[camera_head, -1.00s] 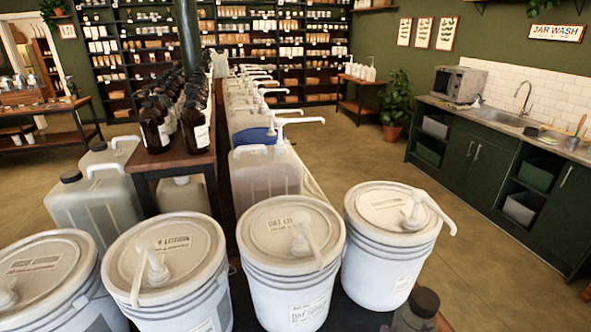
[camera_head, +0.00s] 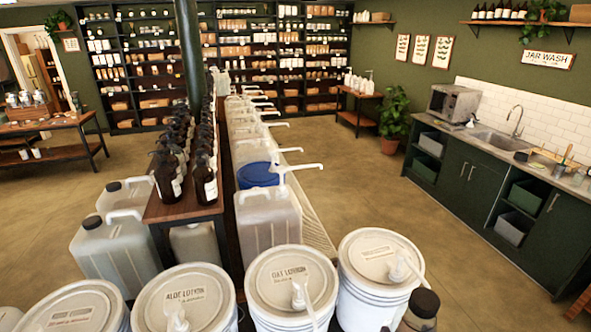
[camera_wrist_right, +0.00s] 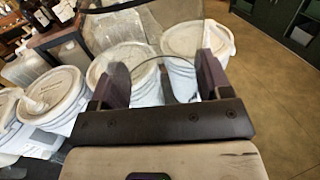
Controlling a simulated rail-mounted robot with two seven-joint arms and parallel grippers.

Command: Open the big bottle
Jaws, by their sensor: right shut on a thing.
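In the right wrist view, the two dark fingers of my right gripper (camera_wrist_right: 160,76) stand wide apart, around something see-through with a thin curved outline. I take this to be the bottle, though its shape there is unclear. My left gripper is in neither view.
White lidded pump buckets, including the Oat Lotion bucket (camera_head: 291,278) and the rightmost bucket (camera_head: 381,258), stand in front. Behind are large jugs (camera_head: 268,219) and a wooden table (camera_head: 177,210) of brown bottles. The floor (camera_head: 365,190) before the sink counter (camera_head: 470,172) is clear.

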